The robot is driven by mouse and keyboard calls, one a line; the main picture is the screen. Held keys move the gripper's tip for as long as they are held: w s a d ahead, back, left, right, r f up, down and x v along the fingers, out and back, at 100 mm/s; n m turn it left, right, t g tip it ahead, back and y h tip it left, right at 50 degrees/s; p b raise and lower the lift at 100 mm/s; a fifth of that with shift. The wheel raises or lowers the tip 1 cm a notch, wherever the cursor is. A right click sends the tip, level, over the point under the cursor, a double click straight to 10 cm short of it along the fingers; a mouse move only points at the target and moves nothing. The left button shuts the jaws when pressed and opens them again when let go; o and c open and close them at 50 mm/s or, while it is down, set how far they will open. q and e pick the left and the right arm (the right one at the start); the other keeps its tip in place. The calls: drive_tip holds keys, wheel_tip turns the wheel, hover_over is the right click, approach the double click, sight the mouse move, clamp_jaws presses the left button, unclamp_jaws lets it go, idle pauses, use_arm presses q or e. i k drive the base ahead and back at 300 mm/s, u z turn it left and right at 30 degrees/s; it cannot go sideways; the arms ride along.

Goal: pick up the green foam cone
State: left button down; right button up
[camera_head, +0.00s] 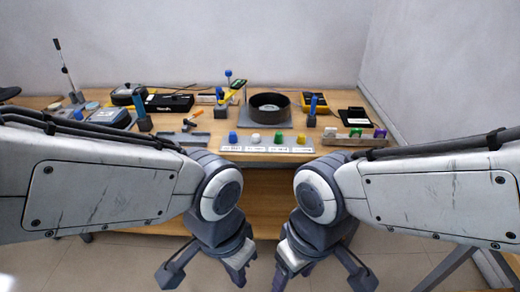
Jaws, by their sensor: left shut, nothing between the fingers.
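Two small green pieces stand on the table. One green piece (278,137) is in the front row of coloured pieces, between a white and a yellow one. Another green piece (355,132) is in the row at the right, between a white and a purple one. They are too small to tell which is the foam cone. My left gripper (238,271) is shut and empty, hanging low in front of the table edge. My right gripper (282,272) hangs beside it in a mirrored pose, looks shut, and holds nothing visible. Both are well short of the green pieces.
The wooden table (200,113) carries a black round bowl (269,107), a blue piece (232,137), a yellow piece (301,138), a purple piece (380,132) and a grey tray (182,139). White labels line the front edge. Walls stand behind and at the right.

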sight(278, 138)
drive_tip(key=k, duration=0.55)
drive_tip(key=z, duration=0.85)
drive_tip(key=i, duration=1.65)
drive_tip(key=u, duration=0.75)
drive_tip(key=i, duration=0.75)
drive_tip(key=u, duration=0.65)
